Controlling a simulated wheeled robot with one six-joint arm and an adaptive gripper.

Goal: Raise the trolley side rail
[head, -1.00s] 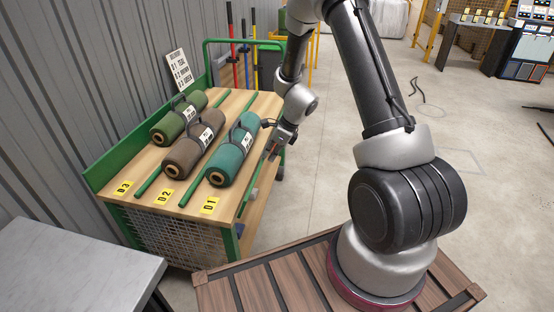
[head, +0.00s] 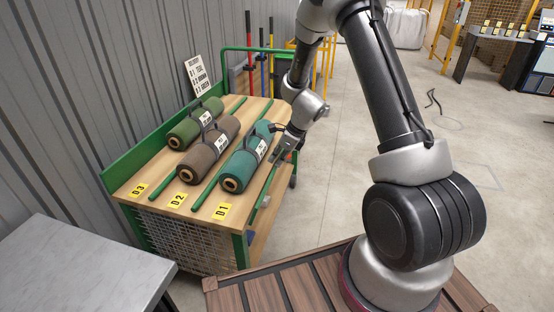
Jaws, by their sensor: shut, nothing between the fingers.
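The green trolley (head: 121,168) stands at left centre with a wooden top. Its side rail looks to be the thin green bar (head: 264,187) along the right edge; I cannot tell clearly whether it is up or down. My gripper (head: 281,156) is shut and empty at that right edge, beside the far part of the bar. Whether the fingers touch the bar is too small to tell. A teal roll (head: 241,171), a brown roll (head: 207,155) and a green roll (head: 187,130) lie on the top, all strapped, with green divider bars between them.
A grey metal table (head: 80,262) stands at the near left. A corrugated wall (head: 95,85) runs behind the trolley. Long-handled tools (head: 271,45) stand beyond its far end. The concrete floor (head: 350,180) to its right is clear.

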